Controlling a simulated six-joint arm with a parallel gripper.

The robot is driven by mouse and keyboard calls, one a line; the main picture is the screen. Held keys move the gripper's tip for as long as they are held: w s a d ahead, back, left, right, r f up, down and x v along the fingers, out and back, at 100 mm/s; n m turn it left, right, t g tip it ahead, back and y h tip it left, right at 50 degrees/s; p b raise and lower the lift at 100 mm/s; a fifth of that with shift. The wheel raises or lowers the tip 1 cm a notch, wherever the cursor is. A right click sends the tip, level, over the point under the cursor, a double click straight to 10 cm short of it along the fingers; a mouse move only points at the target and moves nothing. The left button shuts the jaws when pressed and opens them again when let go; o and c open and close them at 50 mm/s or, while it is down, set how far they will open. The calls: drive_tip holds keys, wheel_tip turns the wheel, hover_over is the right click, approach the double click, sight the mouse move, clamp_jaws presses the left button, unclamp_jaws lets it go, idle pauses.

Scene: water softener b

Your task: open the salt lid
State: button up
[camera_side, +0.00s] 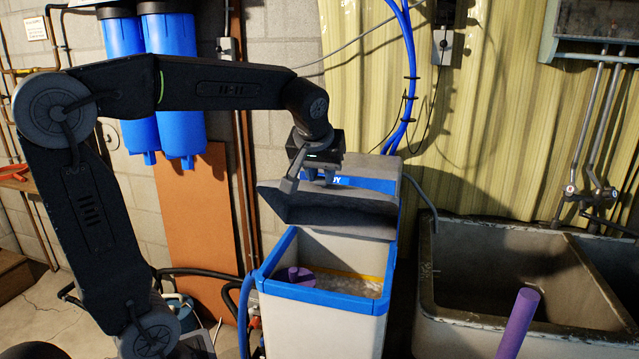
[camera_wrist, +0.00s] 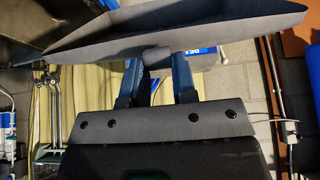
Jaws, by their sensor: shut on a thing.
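The salt lid (camera_side: 335,213) is a dark grey flap, raised and tilted above the open tank of the water softener (camera_side: 325,325), which has a blue rim. My gripper (camera_side: 310,180) is at the lid's upper side, shut on a small grey grip part of it. In the wrist view, the lid (camera_wrist: 190,22) spans the top, and my gripper (camera_wrist: 157,60) has its two blue-grey fingers either side of that grip part. The exact contact is partly hidden in the side view.
Inside the tank are pale salt and a purple round part (camera_side: 294,275). A stone double sink (camera_side: 480,270) stands close on the right, with a purple rod (camera_side: 518,322) in front. Blue filter housings (camera_side: 180,90) hang behind my arm.

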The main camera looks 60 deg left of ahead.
drive_tip(key=shift+w+a+r, duration=0.1)
drive_tip(key=shift+r, duration=0.25)
drive_tip(key=shift+w+a+r, duration=0.25)
drive_tip(key=shift+r, duration=0.1)
drive_tip(key=shift+w+a+r, duration=1.55)
drive_tip(key=shift+a+r, duration=0.05)
drive_tip(key=shift+r, duration=0.2)
drive_tip(key=shift+w+a+r, duration=0.5)
drive_tip(key=shift+w+r, duration=0.05)
drive_tip(key=shift+r, duration=0.2)
drive_tip(key=w+a+r, duration=0.3)
drive_tip(key=w+a, duration=0.2)
drive_tip(key=shift+w+a+r, duration=0.25)
drive_tip(key=shift+a+r, duration=0.05)
